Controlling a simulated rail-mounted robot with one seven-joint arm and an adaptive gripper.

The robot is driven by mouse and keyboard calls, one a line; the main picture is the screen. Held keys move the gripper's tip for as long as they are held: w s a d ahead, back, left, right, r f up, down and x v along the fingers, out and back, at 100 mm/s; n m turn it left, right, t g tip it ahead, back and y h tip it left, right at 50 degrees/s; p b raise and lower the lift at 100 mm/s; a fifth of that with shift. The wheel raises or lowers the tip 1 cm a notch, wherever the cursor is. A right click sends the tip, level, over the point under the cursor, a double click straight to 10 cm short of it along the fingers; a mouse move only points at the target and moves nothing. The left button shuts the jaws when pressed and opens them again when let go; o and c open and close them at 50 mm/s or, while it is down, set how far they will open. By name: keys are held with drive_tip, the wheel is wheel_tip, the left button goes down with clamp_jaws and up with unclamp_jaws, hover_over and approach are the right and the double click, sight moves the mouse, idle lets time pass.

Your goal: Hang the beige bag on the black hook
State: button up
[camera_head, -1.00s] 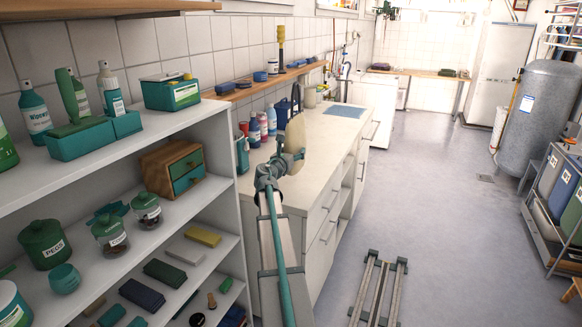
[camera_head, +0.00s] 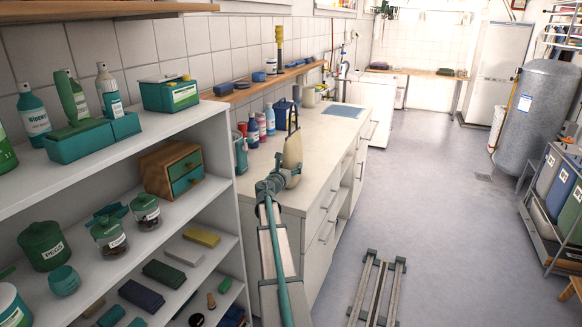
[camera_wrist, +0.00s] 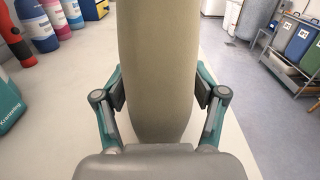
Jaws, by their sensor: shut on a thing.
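The beige bag (camera_head: 292,152) is upright over the worktop in the head view, with a dark handle loop (camera_head: 292,117) standing up from its top. My gripper (camera_head: 288,174) is shut on the bag's lower part. In the wrist view the bag (camera_wrist: 156,70) fills the middle, and the gripper's two fingers (camera_wrist: 158,92) press on its left and right sides. The bag hides what lies behind it. I cannot make out the black hook in either view.
The worktop (camera_head: 325,130) carries several bottles (camera_head: 262,126) near the tiled wall. A narrow wooden wall shelf (camera_head: 265,83) runs above it. A stocked white shelf unit (camera_head: 170,130) stands at the left. The floor (camera_head: 430,180) to the right is mostly clear.

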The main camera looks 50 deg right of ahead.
drive_tip(key=shift+f, duration=0.1)
drive_tip(key=o, duration=1.5)
